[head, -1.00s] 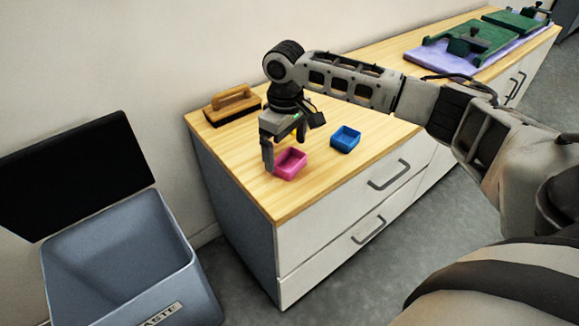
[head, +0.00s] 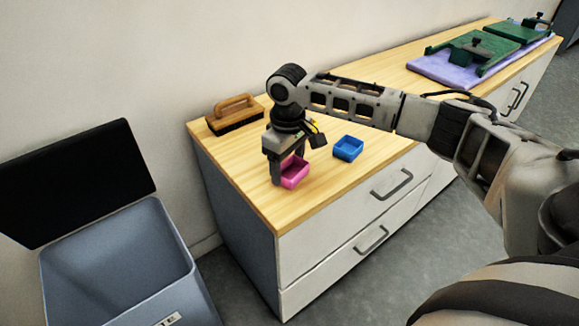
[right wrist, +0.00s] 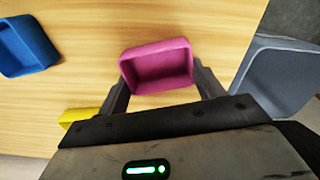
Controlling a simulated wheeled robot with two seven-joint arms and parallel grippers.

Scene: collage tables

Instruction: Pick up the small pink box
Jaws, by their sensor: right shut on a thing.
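The small pink box (head: 295,174) is an open-topped box at the near left part of the wooden tabletop. My right gripper (head: 287,172) reaches down over it and is shut on it, with one finger on each side. In the right wrist view the pink box (right wrist: 158,66) sits between the two fingers (right wrist: 162,88), its open side facing the camera. Whether the box touches the tabletop or is slightly lifted I cannot tell. My left gripper is not in view.
A blue box (head: 348,148) stands right of the pink one. A wooden-handled brush (head: 235,115) lies at the back left. A grey waste bin (head: 120,262) with its dark lid open stands left of the cabinet. Green items lie on a purple mat (head: 440,72) far right.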

